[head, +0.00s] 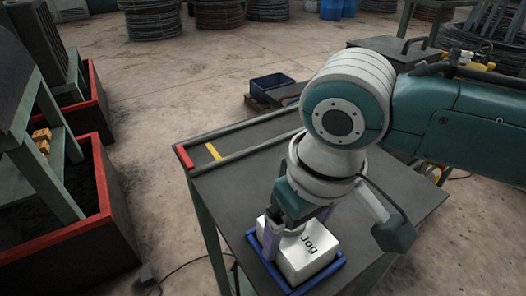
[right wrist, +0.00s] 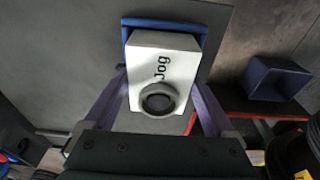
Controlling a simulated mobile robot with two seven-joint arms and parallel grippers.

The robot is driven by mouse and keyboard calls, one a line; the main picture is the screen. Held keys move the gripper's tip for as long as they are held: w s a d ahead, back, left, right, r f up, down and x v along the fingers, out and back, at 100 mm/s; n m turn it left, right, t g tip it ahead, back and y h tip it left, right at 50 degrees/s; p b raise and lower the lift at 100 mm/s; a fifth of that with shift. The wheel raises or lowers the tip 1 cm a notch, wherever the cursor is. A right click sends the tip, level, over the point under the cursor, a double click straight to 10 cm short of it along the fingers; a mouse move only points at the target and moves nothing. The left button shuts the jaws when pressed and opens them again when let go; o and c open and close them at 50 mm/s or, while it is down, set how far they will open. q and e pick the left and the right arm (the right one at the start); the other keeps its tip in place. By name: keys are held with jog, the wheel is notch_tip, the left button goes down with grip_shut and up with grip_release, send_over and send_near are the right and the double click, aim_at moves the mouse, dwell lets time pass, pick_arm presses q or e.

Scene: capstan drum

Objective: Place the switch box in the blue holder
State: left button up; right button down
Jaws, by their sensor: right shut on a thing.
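The switch box (head: 309,259) is a white block marked "Jog". In the right wrist view the switch box (right wrist: 146,62) also shows a round grey knob. My right gripper (head: 297,230) reaches down from above. Its two purple fingers are shut on opposite sides of the box, as the right wrist view of the gripper (right wrist: 159,88) also shows. The blue holder (head: 317,281) is a shallow rimmed tray at the table's near edge. The box is over or within its rim; I cannot tell whether it rests on the bottom. My left gripper is out of view.
The dark table (head: 232,187) has a railed strip with red and yellow marks along its far side. Red-edged dark bins (head: 109,205) stand at left. A blue crate (head: 272,83) lies beyond the table. The table's left part is clear.

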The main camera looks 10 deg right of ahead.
aim_at(306, 241)
grip_release()
notch_tip(306, 241, up, 12)
jog(key=s+p, duration=0.2)
jog(key=s+a+f+t+y, duration=0.1)
jog(key=s+a+f+y, duration=0.1)
jog(key=s+f+y, duration=0.3)
jog(key=s+d+f+m+h, duration=0.1)
jog(key=s+d+m+h, duration=0.1)
jog(key=s+d+h, duration=0.3)
jog(key=s+d, duration=0.4)
jog(key=d, duration=0.1)
jog(key=shift+s+t, duration=0.15)
jog(key=shift+t, duration=0.25)
jog(key=shift+d, duration=0.1)
